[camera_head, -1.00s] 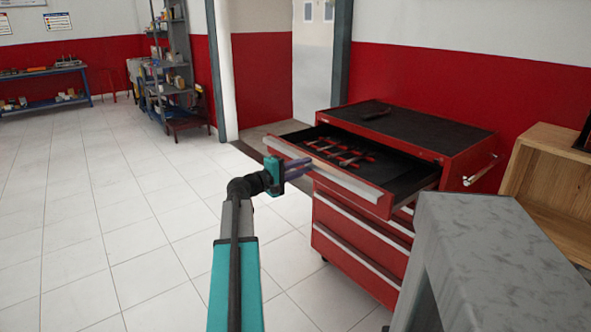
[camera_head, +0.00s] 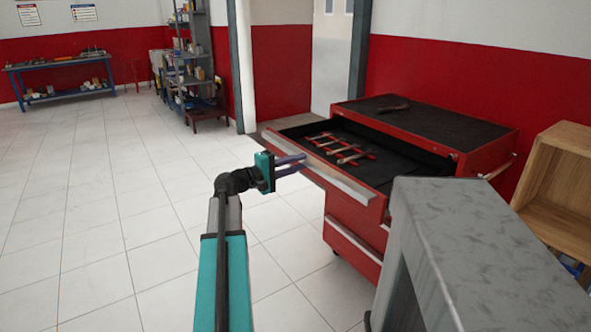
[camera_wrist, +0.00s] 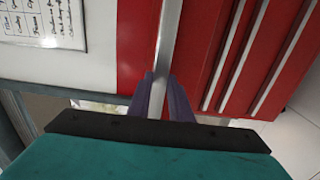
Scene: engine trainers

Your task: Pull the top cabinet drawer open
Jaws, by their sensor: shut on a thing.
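The red tool cabinet (camera_head: 352,243) stands right of centre in the head view. Its top drawer (camera_head: 362,193) is pulled out, and red-handled tools (camera_head: 340,148) lie on its dark liner. My gripper (camera_head: 302,163) is at the left part of the drawer's front edge. In the wrist view its purple fingers (camera_wrist: 164,98) are shut on the pale drawer handle (camera_wrist: 167,50), one finger on each side. The lower drawers (camera_wrist: 240,55) look closed, with pale strips along their fronts.
A grey block-like structure (camera_head: 480,255) stands at the right front, close to the cabinet. A wooden box (camera_head: 560,195) is at the far right. The tiled floor (camera_head: 110,210) on the left is clear.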

